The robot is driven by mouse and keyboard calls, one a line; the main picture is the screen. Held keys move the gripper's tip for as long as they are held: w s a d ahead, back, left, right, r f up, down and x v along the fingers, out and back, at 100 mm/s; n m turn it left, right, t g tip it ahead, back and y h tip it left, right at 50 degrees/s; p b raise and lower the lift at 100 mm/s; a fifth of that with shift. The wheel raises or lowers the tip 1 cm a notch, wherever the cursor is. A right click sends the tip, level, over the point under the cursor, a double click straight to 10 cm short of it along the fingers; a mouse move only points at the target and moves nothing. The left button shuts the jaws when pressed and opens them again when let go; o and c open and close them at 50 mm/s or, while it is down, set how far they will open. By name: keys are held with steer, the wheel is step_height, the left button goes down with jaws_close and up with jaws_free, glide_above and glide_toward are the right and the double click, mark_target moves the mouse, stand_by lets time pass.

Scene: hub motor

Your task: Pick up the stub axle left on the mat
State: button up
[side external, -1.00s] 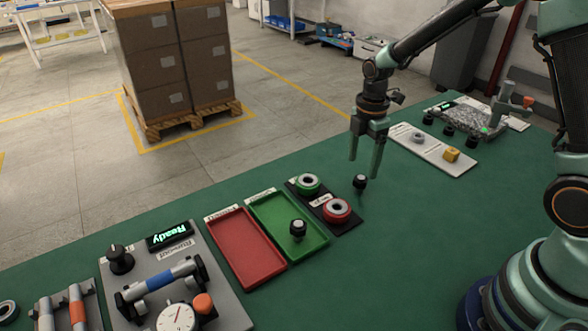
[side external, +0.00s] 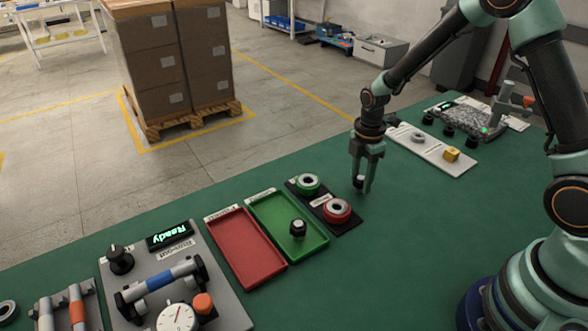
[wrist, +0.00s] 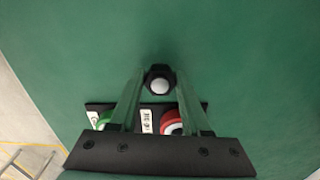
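The stub axle (side external: 359,181), a small dark cylinder with a pale top, stands on the green mat (side external: 400,240) just right of the black ring holder. My gripper (side external: 361,187) is lowered over it, with one finger on each side. The fingers look closed against its sides. In the wrist view the axle (wrist: 159,84) sits between the two fingertips (wrist: 159,76), with no clear gap. Its foot is partly hidden by the fingers. A similar axle (side external: 298,228) stands in the green tray (side external: 262,216).
The black holder (side external: 349,226) with a green ring (side external: 307,184) and a red ring (side external: 337,210) lies close to my gripper. A red tray (side external: 245,248) is farther left. A white board (side external: 432,150) lies behind right. The mat in front is clear.

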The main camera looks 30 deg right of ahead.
jaws_close()
steer(key=shift+r, duration=0.2)
